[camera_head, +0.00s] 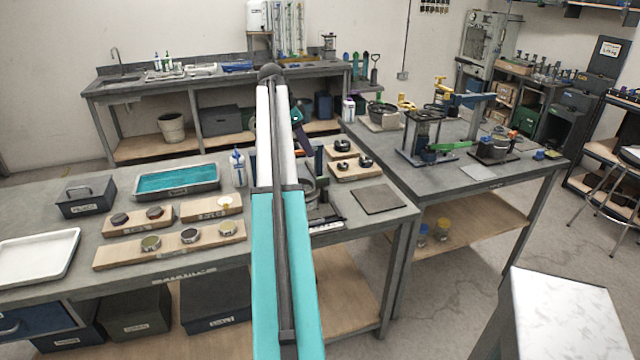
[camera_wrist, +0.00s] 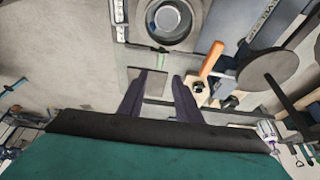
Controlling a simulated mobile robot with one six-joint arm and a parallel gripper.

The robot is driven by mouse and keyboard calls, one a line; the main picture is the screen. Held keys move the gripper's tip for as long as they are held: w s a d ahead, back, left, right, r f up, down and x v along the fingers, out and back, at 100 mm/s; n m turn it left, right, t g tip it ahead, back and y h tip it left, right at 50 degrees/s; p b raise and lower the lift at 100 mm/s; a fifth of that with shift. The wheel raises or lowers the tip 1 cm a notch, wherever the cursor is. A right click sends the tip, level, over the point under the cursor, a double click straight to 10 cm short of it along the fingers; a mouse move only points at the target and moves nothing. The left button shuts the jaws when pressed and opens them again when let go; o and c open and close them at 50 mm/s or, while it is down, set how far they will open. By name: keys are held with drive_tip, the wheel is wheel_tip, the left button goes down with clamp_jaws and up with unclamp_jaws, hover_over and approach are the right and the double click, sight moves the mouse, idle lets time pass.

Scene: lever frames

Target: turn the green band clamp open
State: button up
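A long green lever (camera_head: 452,145) shows on a dark framed fixture (camera_head: 424,132) on the right table. I cannot tell whether it is the band clamp. In the wrist view, a grey round vessel with a ring (camera_wrist: 170,20) sits beyond my fingers, with a small green piece (camera_wrist: 163,49) at its near edge; that may be part of a clamp, but it is too small to tell. My gripper (camera_wrist: 160,74) has two dark fingers spread apart with nothing between them. In the head view my arm hides most of the gripper and the tabletop behind it.
An orange handle (camera_wrist: 212,58) lies right of the fingertips, near a wooden board with dark knobs (camera_wrist: 228,100). The left table (camera_head: 60,185) holds wooden racks, a blue tray (camera_head: 178,181) and a white tray (camera_head: 35,258). A flat grey plate (camera_head: 379,198) lies at its right end.

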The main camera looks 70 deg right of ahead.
sight(321, 177)
drive_tip(key=shift+w+f, duration=0.15)
drive_tip(key=shift+w, duration=0.05)
drive_tip(key=shift+s, duration=0.2)
drive_tip(key=p+x, duration=0.3)
drive_tip(key=x, duration=1.1)
drive_tip(key=shift+d, duration=0.15)
clamp_jaws()
